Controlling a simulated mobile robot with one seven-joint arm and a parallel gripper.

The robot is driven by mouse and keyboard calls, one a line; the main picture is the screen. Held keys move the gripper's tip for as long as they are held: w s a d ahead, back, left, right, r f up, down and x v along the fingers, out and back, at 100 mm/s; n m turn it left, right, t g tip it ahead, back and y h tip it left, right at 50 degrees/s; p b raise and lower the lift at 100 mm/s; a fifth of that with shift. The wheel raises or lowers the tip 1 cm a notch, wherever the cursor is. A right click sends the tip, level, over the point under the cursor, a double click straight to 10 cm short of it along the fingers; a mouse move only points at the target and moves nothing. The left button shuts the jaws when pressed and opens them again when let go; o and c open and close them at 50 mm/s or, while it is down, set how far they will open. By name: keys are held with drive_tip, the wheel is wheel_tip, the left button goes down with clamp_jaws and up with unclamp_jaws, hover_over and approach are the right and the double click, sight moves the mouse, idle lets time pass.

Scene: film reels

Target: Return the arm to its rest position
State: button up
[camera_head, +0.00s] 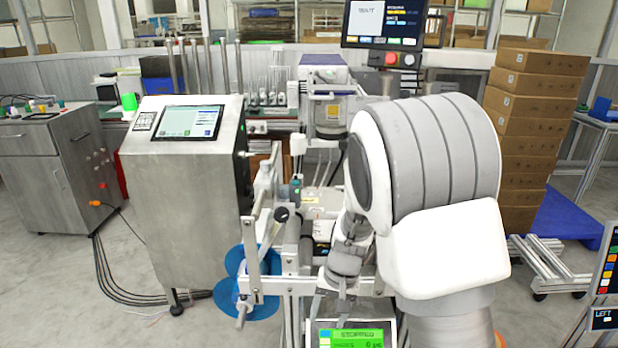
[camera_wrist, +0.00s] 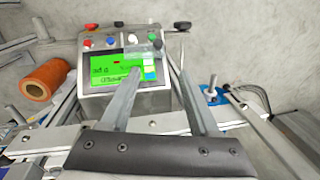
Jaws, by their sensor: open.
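My arm (camera_head: 430,160) fills the right middle of the head view, white and grey, bent downward toward the machine. My gripper (camera_wrist: 155,75) shows in the wrist view with its two grey fingers apart and nothing between them. Beyond the fingertips is a small control box (camera_wrist: 155,101) with a green screen and coloured buttons.
A blue reel (camera_head: 262,296) hangs on the machine frame left of my arm. An orange roll (camera_wrist: 45,79) sits left of the control box. A steel cabinet (camera_head: 190,215) stands at left, stacked cartons (camera_head: 530,125) at right. Open floor (camera_head: 60,290) lies at lower left.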

drive_tip(key=s+d+r+n+t+p, duration=0.1)
drive_tip(key=s+d+r+p, duration=0.2)
drive_tip(key=r, duration=0.7)
drive_tip(key=s+r+t+p, duration=0.15)
drive_tip(key=s+r, duration=0.25)
drive_tip(key=r, duration=0.6)
drive_tip(key=s+d+r+t+h+p, duration=0.1)
drive_tip(key=s+d+r+p, duration=0.2)
drive_tip(key=s+r, duration=0.3)
drive_tip(key=s+d+r+n+t+p, duration=0.1)
drive_tip(key=s+d+r+p, duration=0.2)
drive_tip(key=s+r, duration=0.4)
drive_tip(key=shift+s+r+t+h, duration=0.15)
drive_tip(key=shift+r+t+h, duration=0.25)
drive_tip(key=shift+r, duration=0.15)
